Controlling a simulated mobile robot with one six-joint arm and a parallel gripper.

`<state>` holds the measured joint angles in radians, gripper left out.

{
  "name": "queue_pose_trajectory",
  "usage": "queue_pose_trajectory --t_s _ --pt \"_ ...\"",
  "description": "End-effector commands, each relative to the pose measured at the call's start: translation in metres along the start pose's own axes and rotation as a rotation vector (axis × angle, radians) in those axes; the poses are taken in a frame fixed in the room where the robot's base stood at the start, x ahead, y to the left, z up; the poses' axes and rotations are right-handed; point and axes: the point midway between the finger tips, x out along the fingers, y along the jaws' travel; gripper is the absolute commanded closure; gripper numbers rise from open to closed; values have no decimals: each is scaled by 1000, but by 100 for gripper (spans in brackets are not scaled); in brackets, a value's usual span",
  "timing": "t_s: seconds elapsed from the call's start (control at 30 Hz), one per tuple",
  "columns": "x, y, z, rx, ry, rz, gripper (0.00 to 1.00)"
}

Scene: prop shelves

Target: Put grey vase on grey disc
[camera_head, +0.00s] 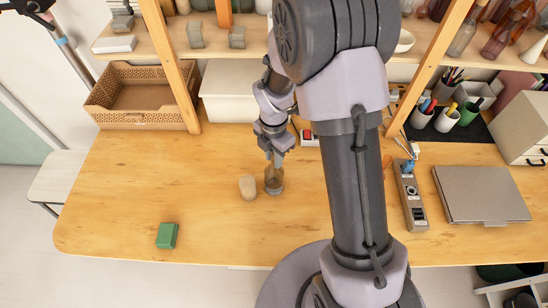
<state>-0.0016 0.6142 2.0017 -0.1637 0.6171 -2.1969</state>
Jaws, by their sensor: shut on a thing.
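My gripper (277,157) points down over the middle of the wooden table. It is shut on the upper part of a small greyish, glass-like vessel, which looks like the grey vase (274,182). The vase is upright, at or just above the tabletop; I cannot tell whether it touches. Its rim is partly hidden by the fingers. I cannot make out a separate grey disc; my arm hides part of the table to the right.
A beige rounded block (248,188) stands close to the vase's left. A green box (166,236) lies at the front left. A grey laptop (481,194) and a power strip (411,196) are at right. A brown crate (139,95) and white box (232,91) stand at the back.

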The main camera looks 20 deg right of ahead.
Motion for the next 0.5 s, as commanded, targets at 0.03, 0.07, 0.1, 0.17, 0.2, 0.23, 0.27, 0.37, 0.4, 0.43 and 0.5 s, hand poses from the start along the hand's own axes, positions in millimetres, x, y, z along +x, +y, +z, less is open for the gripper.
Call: queue_pose_trajectory --t_s 0.03,0.07,0.1,0.17,0.2,0.23,0.27,0.37,0.4,0.43,0.5 --pt "-1 0 0 0 -1 2 100" --pt "-2 0 0 0 -1 2 100" --pt "-2 0 0 0 -1 2 100" --pt "-2 0 0 0 -1 2 100" --pt "-1 0 0 0 -1 2 100" --pt "0 0 0 0 -1 2 100" --pt "1 0 0 0 -1 1 100" --pt "1 0 0 0 0 1 62" --pt "1 0 0 0 0 1 54" --pt "1 0 0 0 0 1 54" --pt "1 0 0 0 0 1 54"
